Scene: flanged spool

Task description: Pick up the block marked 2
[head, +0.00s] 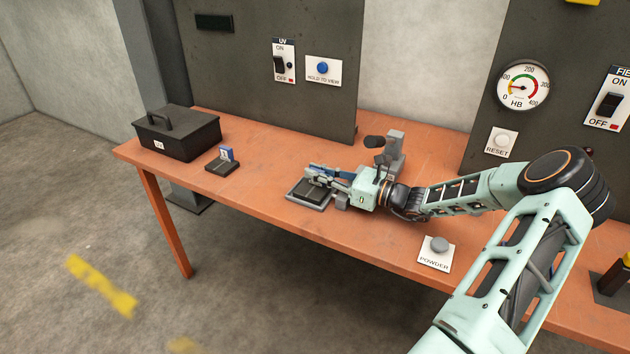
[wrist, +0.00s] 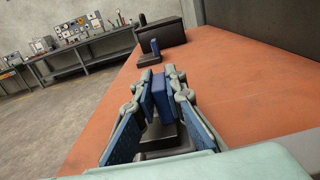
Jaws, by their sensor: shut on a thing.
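My gripper (head: 313,177) reaches left over the table, above a dark square holder with a grey rim (head: 293,193). In the wrist view my gripper (wrist: 160,82) is shut on an upright blue block (wrist: 159,90), which stands between the two fingers. No number shows on this block, so I cannot tell its mark. In the head view the fingers mostly hide it. A second blue block (head: 227,154) with a white label stands in a small black base (head: 222,167) to the left. Its mark is too small to read. It also shows ahead in the wrist view (wrist: 154,46).
A black toolbox (head: 178,134) stands at the table's left end. A grey stand (head: 394,150) is behind my gripper. A powder button (head: 438,252) is near the front edge. The orange table (head: 270,160) is clear between the small base and my gripper.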

